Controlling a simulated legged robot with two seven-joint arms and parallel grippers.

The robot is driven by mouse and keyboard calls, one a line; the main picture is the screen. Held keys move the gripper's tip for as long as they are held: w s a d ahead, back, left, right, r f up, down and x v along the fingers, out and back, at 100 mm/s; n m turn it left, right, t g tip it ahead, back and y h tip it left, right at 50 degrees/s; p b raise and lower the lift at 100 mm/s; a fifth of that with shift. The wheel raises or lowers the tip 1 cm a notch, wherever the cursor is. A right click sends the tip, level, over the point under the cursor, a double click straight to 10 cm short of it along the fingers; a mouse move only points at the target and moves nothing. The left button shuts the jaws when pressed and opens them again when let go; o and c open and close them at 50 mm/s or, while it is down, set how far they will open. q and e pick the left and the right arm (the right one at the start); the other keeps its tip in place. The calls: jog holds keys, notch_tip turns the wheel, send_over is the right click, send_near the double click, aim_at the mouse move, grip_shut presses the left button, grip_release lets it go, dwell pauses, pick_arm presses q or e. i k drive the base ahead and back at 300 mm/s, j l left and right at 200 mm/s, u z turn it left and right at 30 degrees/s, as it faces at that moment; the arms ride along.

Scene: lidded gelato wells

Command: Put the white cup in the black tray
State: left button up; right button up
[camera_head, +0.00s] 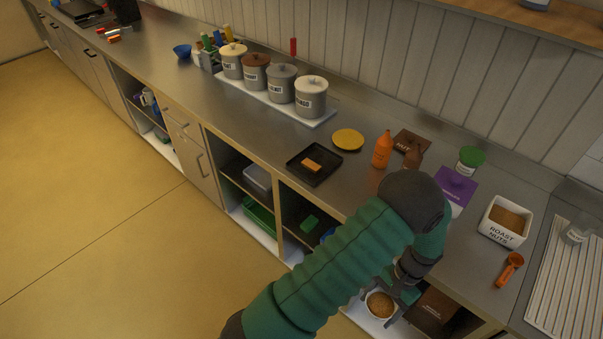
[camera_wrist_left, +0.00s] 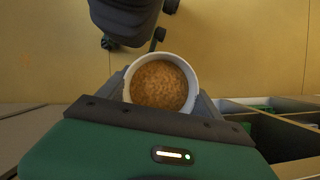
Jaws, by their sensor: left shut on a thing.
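The white cup (camera_head: 380,305), filled with something brown and grainy, is held by my left gripper (camera_head: 392,300) low in front of the counter, beside the open shelves. In the left wrist view, the white cup (camera_wrist_left: 161,83) sits upright between the fingers, which are shut on it. The black tray (camera_head: 296,158) lies on the counter near its front edge, with an orange block (camera_head: 312,164) on it. My left arm crosses in front of the counter, right of the tray. My right gripper is not in view.
Several lidded jars (camera_head: 311,97) line the wall on a white board. A white roast nuts box (camera_head: 503,222) and orange scoop (camera_head: 510,269) are at right.

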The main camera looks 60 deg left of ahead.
aim_at(322, 160)
jog(key=j+z, duration=0.35)
jog(key=k+j+z, duration=0.15)
jog(key=z, duration=0.15)
jog(key=k+j+z, duration=0.1)
jog(key=j+z, duration=0.25)
jog(key=l, duration=0.1)
